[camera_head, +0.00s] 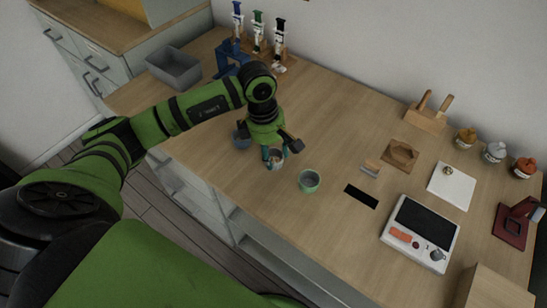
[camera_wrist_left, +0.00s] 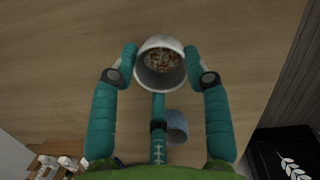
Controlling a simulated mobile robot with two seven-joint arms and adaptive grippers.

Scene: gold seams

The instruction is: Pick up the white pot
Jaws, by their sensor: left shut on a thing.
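The white pot (camera_wrist_left: 160,46) sits between the teal fingers of my left gripper (camera_wrist_left: 160,62) in the left wrist view. The fingers press on it from both sides, so the gripper is shut on it. Small orange-brown and pale bits lie inside the pot. In the head view the pot (camera_head: 276,164) is near the front edge of the wooden counter, partly hidden by my left gripper (camera_head: 274,155). I cannot tell whether it touches the counter. My right gripper is in neither view.
A green cup (camera_head: 309,181) stands right of the pot. A blue-grey cup (camera_head: 242,141) stands left of it, close to my gripper. A grey bin (camera_head: 174,68) is at the back left. A white device (camera_head: 420,233) with a dark screen lies at the right. The counter's middle (camera_head: 320,110) is clear.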

